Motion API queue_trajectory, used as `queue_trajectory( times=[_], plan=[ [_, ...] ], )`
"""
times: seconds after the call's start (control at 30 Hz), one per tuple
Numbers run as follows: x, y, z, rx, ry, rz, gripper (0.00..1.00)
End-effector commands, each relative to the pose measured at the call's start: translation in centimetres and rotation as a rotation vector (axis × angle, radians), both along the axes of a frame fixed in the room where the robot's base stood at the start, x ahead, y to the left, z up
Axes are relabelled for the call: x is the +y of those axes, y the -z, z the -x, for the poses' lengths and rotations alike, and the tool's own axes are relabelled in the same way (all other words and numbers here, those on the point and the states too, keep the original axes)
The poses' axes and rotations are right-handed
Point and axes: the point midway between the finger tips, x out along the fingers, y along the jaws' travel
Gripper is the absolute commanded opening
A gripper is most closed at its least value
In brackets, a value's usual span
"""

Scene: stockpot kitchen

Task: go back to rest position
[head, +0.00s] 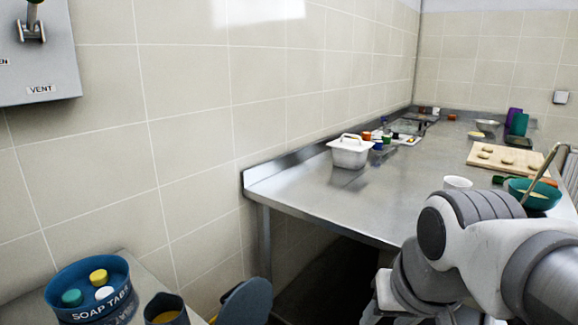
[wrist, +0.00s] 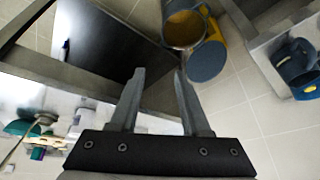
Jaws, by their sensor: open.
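My gripper (wrist: 160,75) shows in the wrist view with its two fingers spread apart and nothing between them. In the head view my arm is folded at the lower right, and the fingers are mostly cut off by the bottom edge. The gripper is apart from every object I can see. No object is held.
A steel table (head: 310,196) runs along the tiled wall, with a white lidded tub (head: 350,154), a wooden board (head: 484,152) and a teal bowl (head: 537,199). A blue "SOAP TABS" container (head: 60,292) stands at lower left. A grey VENT box (head: 45,65) hangs above.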

Motion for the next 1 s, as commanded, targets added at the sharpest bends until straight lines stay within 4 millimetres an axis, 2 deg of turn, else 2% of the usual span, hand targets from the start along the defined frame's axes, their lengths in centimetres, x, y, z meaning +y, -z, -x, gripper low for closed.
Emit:
queue_trajectory(
  times=[0.03,0.2,0.23,0.7,0.83,1.0],
  plan=[
    [-0.3,0.3,1.1,-0.022,-0.012,0.015,0.47],
    [-1.0,1.8,3.9,-0.076,-0.056,0.07,0.47],
    [-1.0,-0.1,3.6,-0.071,-0.057,0.067,0.47],
    [-0.9,-11.3,3.5,-0.066,-0.055,0.063,0.47],
    [-0.9,-13.2,3.5,-0.066,-0.055,0.063,0.47],
    [-0.9,-14.0,3.5,-0.066,-0.055,0.063,0.47]
  ],
)
